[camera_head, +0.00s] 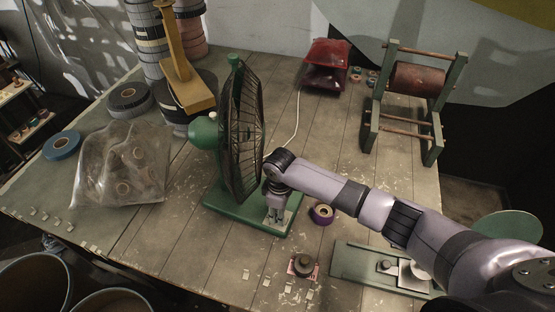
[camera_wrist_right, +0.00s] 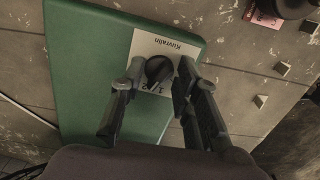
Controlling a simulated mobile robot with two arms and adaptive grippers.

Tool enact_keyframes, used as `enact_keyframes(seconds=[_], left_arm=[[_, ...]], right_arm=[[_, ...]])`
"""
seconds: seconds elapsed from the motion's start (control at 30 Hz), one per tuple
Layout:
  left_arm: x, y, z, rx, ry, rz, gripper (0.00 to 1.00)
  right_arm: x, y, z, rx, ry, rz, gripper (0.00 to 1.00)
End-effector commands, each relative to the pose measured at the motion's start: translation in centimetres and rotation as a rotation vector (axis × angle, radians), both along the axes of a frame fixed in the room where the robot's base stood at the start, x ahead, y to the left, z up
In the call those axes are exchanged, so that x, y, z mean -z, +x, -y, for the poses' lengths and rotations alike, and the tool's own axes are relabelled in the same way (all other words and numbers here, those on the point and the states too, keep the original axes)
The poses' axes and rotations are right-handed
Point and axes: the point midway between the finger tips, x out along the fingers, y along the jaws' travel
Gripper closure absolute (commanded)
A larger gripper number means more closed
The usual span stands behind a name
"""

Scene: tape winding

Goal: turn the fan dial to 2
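The green fan (camera_head: 243,130) stands on the wooden table, its cage facing right. Its green base (camera_head: 222,205) also shows in the right wrist view (camera_wrist_right: 85,75). A pale label plate (camera_wrist_right: 165,46) on the base reads "Kuvralin" and has small digits by the dial. The round black dial (camera_wrist_right: 157,69) sits on this plate; its pointer setting cannot be made out. My right gripper (camera_head: 276,216) points down over the plate. In the right wrist view its fingers (camera_wrist_right: 160,75) are apart, one on each side of the dial, with no clear contact. My left gripper is out of view.
A purple tape roll (camera_head: 321,213) lies right of the base. A dark round piece on a pink card (camera_head: 303,265) lies in front. A clear bag of rolls (camera_head: 122,165) is left of the fan. A wooden winding frame (camera_head: 418,80) stands at the back right.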

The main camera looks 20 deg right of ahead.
Motion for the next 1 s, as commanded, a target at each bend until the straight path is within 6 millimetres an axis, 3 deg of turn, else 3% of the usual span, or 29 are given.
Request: enact_keyframes(seconds=[0.03, 0.4, 0.87, 0.9, 1.0], left_arm=[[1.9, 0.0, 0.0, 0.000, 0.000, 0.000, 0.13], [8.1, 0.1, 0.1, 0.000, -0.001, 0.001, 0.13], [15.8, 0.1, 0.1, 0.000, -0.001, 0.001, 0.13], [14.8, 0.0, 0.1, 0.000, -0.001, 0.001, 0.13], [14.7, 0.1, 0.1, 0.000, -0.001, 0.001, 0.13]], right_arm=[[0.9, 0.2, 0.2, -0.072, -0.004, 0.005, 0.71], [0.8, 0.4, 0.2, -0.541, -0.003, 0.004, 0.71], [0.8, 0.5, 0.1, -1.000, -0.004, 0.003, 0.71], [-1.1, 0.6, 0.1, -0.996, -0.002, 0.006, 0.71], [-3.2, 0.5, 0.1, -0.993, -0.002, 0.003, 0.71]])
